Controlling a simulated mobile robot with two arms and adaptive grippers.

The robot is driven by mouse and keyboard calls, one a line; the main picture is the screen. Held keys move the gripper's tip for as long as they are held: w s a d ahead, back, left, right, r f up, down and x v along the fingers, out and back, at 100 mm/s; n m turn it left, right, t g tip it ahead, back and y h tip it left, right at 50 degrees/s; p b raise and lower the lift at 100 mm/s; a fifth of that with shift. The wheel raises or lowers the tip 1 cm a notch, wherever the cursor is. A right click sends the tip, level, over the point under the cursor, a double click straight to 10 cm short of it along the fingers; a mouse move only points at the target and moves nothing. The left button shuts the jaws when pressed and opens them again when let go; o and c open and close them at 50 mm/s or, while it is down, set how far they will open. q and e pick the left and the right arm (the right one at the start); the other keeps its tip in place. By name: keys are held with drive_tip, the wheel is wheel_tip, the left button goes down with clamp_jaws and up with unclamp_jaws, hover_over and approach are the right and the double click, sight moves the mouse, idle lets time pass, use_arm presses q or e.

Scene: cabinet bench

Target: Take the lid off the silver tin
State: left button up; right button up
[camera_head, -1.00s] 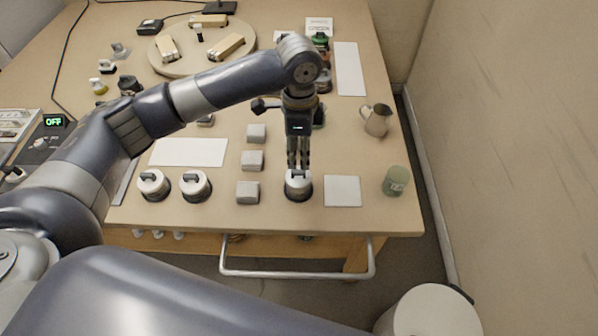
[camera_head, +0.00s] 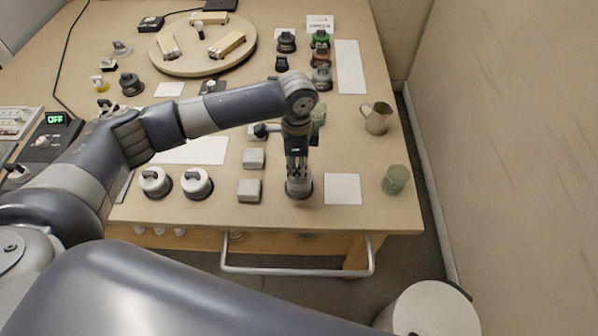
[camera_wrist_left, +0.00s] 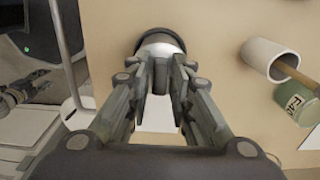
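A silver-white tin with a dark base (camera_head: 299,193) stands near the front edge of the bench, under my left gripper (camera_head: 298,174). It also shows at the top of the left wrist view (camera_wrist_left: 160,40), partly hidden by the fingers. My left gripper (camera_wrist_left: 163,62) points down over its top, with a gap between the fingers. Two similar tins with dark lid handles stand to the left, one (camera_head: 155,181) beside the other (camera_head: 197,182). A small dark jointed part at the left wrist view's edge looks like my right gripper (camera_wrist_left: 22,90).
Grey blocks (camera_head: 249,190) stand just left of the tin. A white square (camera_head: 343,189) lies to its right, then a green canister (camera_head: 396,180) and a jug (camera_head: 377,118). A round board (camera_head: 201,45) with wooden pieces lies at the back. A rail (camera_head: 297,274) runs below the front edge.

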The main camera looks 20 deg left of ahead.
use_arm(q)
clamp_jaws()
